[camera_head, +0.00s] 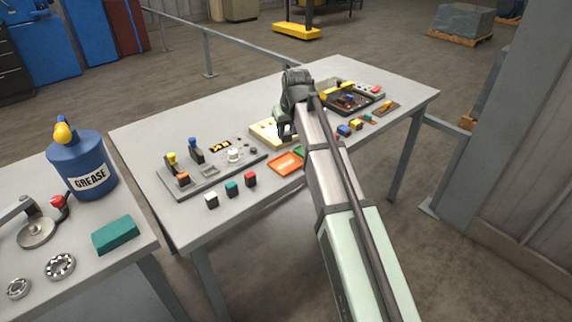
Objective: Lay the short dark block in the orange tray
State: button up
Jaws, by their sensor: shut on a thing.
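The orange tray (284,166) lies flat near the front edge of the middle table, left of my forearm, and its visible floor looks bare. My gripper (286,137) points down beyond the tray, over the right part of a cream-yellow block (264,133). It is shut on a small dark piece that blends with the dark fingers, so its shape and any contact below are unclear. I cannot tell whether this piece is the short dark block. Three small dark blocks with white (212,201), teal (232,189) and red (250,179) tops stand along the front edge.
A grey base plate (217,181) with upright coloured-top pieces lies left of the tray. A green piece (301,154) lies by my forearm. A dark bin (350,103) and several small coloured parts lie to the right. The table's back left is clear.

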jog(key=shift+w+f, duration=0.1)
jog(key=shift+f, duration=4.85)
jog(key=shift+f, duration=0.1)
jog(key=o, duration=1)
jog(key=shift+o, duration=0.2)
jog(key=v, duration=1.2)
